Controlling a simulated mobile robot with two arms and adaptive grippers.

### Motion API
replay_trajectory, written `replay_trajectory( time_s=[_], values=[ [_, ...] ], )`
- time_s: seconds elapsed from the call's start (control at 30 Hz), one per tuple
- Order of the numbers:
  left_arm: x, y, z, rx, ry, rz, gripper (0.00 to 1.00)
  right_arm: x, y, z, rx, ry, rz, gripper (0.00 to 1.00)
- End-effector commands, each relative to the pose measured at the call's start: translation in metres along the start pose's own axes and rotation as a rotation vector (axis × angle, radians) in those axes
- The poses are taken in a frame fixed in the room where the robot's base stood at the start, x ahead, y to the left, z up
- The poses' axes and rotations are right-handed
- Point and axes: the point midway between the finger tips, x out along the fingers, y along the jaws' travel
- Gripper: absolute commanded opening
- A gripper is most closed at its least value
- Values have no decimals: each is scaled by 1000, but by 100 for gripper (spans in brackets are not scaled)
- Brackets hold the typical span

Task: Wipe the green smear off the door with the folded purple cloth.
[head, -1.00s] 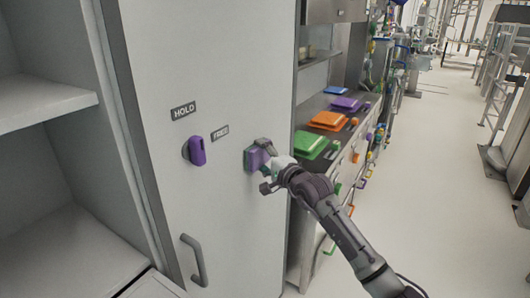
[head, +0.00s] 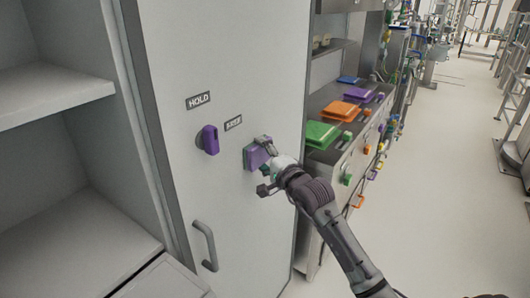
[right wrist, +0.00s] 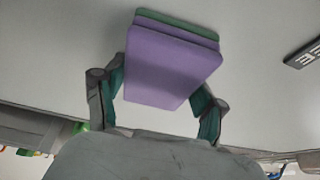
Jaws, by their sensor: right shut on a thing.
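The folded purple cloth (head: 252,161) is held flat at the grey door (head: 255,80), right of the purple knob. My right gripper (head: 263,156) is shut on it. In the right wrist view the cloth (right wrist: 168,70) sits between the two fingers of my gripper (right wrist: 161,88), with a dark green layer along its far edge. The cloth looks close to the door; I cannot tell whether it touches. No green smear shows on the visible door; the area behind the cloth is hidden. My left gripper is not in view.
A purple knob (head: 210,140), a HOLD label (head: 199,100) and a second label (head: 233,123) are on the door, with a grey handle (head: 205,246) below. Open shelves (head: 60,110) stand left.

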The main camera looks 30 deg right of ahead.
Motion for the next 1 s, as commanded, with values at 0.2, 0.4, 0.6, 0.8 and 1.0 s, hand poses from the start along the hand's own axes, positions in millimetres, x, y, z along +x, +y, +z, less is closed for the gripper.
replay_trajectory(
  time_s=[0.2, 0.4, 0.6, 0.8, 1.0],
  values=[
    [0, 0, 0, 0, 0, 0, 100, 0, 1, 1, 1, -2, 1, 42],
    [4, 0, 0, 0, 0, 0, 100, -16, 2, -6, 1, -1, 1, 42],
    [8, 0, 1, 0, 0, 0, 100, -34, 2, -14, 0, -1, 1, 42],
    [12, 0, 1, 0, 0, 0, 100, -51, 2, -21, 1, -1, 0, 42],
    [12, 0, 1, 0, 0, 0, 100, -56, 0, -23, 1, -1, 0, 42]
  ],
)
